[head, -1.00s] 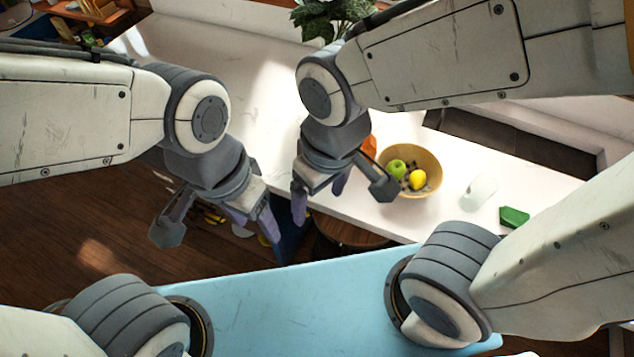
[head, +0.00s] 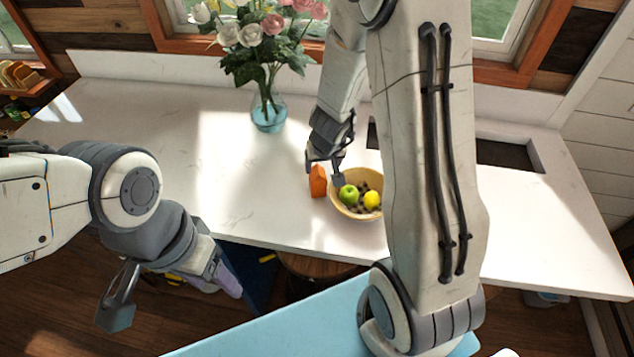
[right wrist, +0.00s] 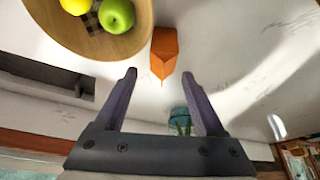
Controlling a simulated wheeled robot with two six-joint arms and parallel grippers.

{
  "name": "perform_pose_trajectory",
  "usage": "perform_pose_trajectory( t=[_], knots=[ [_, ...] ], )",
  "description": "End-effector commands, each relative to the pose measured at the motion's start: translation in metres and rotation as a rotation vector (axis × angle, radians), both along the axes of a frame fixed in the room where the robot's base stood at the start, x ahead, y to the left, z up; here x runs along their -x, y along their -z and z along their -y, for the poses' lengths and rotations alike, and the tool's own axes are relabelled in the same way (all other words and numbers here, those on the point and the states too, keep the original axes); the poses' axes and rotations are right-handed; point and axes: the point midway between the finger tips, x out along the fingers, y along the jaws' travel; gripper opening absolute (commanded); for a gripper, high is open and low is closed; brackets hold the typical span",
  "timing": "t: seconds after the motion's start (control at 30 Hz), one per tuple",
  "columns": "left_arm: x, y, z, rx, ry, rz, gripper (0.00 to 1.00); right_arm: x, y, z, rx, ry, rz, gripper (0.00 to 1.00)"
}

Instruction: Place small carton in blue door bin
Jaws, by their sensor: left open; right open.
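A small orange carton (head: 318,182) stands on the white counter, just left of the fruit bowl. It also shows in the right wrist view (right wrist: 164,48), just beyond the fingertips. My right gripper (head: 325,172) is open and close to the carton in the head view. In the right wrist view its empty fingers (right wrist: 159,76) are spread, with the carton ahead of the gap between them. My left gripper (head: 172,298) is open and empty, in front of the counter's near edge at the lower left. I cannot make out a blue door bin in either view.
A wooden bowl (head: 345,207) holds a green apple (head: 349,194) and a yellow lemon (head: 372,200), close beside the carton. A glass vase (head: 268,114) with flowers stands further back. A dark sink recess (head: 506,154) lies to the right. The counter's left part is clear.

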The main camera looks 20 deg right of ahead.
Motion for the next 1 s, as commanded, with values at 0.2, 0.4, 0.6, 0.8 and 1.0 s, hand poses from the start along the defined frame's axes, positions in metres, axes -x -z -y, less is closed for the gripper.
perform_pose_trajectory(
  t=[0.2,0.4,0.6,0.8,1.0],
  knots=[
    [0.0,0.029,0.0,0.0,0.002,0.0,0.62,-0.012,0.037,0.002,-0.002,-0.001,-0.002,0.71],
    [0.0,0.037,0.0,0.0,0.004,0.0,0.62,-0.017,0.047,0.002,-0.002,-0.003,-0.001,0.71],
    [0.0,0.06,0.0,0.0,0.003,0.0,0.62,-0.026,0.075,0.0,-0.003,-0.003,0.0,0.71],
    [0.0,0.068,0.0,0.0,0.0,0.0,0.62,-0.033,0.088,0.003,-0.003,-0.002,0.001,0.71],
    [0.0,0.066,0.0,0.0,0.0,0.0,0.62,-0.033,0.086,0.003,-0.003,-0.002,0.0,0.6]
  ],
)
